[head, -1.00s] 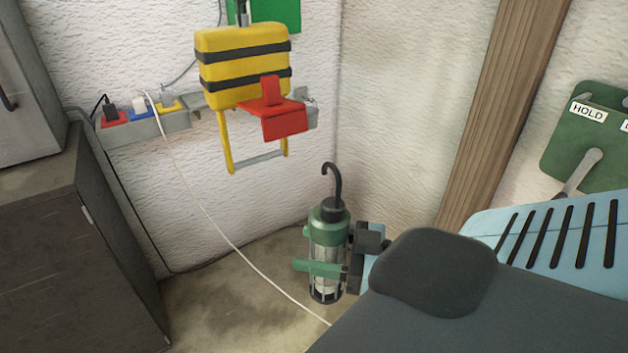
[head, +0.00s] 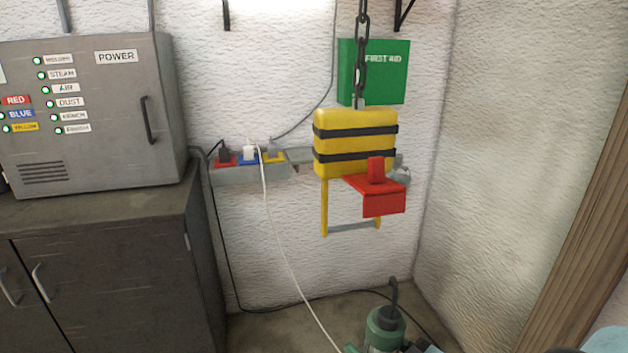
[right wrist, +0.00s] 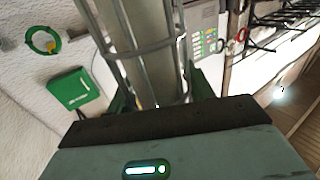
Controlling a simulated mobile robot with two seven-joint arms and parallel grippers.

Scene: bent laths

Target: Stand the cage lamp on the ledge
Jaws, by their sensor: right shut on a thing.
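The cage lamp (head: 385,326) has a green cap and a black hook on top. It is upright at the bottom edge of the head view, its lower part cut off. My right gripper (head: 415,346) is shut on it, mostly below the frame. In the right wrist view the lamp's clear tube and wire cage (right wrist: 148,50) rise between the fingers of the gripper (right wrist: 160,105). A narrow grey strip (head: 235,176) runs along the back wall; I cannot tell whether it is the ledge. My left gripper is not in view.
Red, blue and yellow sockets (head: 248,158) sit on the strip, with a white cable (head: 280,240) hanging down. A yellow block with black bands (head: 355,140) hangs on a chain beside a red bracket (head: 384,203). A dark cabinet (head: 110,275) carries the POWER box (head: 95,110).

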